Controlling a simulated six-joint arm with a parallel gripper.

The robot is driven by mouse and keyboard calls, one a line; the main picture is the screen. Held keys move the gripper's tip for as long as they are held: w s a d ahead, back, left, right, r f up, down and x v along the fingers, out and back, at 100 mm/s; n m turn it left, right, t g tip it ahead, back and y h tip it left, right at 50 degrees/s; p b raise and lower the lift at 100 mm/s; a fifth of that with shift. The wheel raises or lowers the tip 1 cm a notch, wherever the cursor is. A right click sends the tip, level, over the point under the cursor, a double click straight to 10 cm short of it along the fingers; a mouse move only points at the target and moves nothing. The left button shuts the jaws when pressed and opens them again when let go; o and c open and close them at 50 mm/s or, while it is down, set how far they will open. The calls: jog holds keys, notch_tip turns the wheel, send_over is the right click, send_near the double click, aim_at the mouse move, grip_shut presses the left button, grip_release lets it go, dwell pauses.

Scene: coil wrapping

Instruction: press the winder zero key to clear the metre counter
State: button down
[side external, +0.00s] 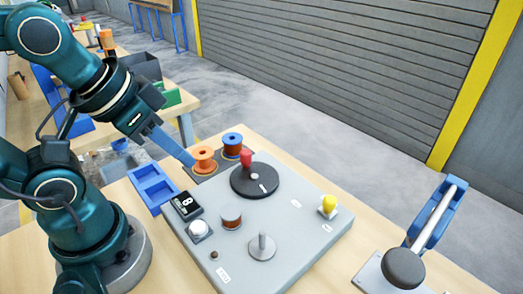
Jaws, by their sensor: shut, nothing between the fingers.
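The winder is a grey plate (283,212) on the wooden table. A small black counter (186,205) with light digits sits at its left edge; I cannot read the digits surely. Just in front of the counter is a white round key (199,228) on a dark square base, which looks like the zero key, though no label on it is readable. My gripper (190,162) is shut and empty, its blue fingers pointing down to the right. It is behind the counter and key, apart from both, with its tips close to the orange spool (204,155); I cannot tell whether they touch.
A black disc (262,187) with a red knob (246,158) stands behind the key, near a blue-topped spool (232,141). A copper spool (231,217), grey post (262,246) and yellow knob (328,205) stand on the plate. A blue tray (147,193) lies left; a blue-handled lever tool (430,225) stands right.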

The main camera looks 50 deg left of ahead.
dwell(0.9)
jog(key=m+g+y, duration=0.7)
jog(key=y, duration=0.2)
send_over(204, 230)
dwell(0.5)
jog(key=shift+f+g, duration=0.1)
jog(key=shift+g, duration=0.2)
jog(key=shift+f, duration=4.25)
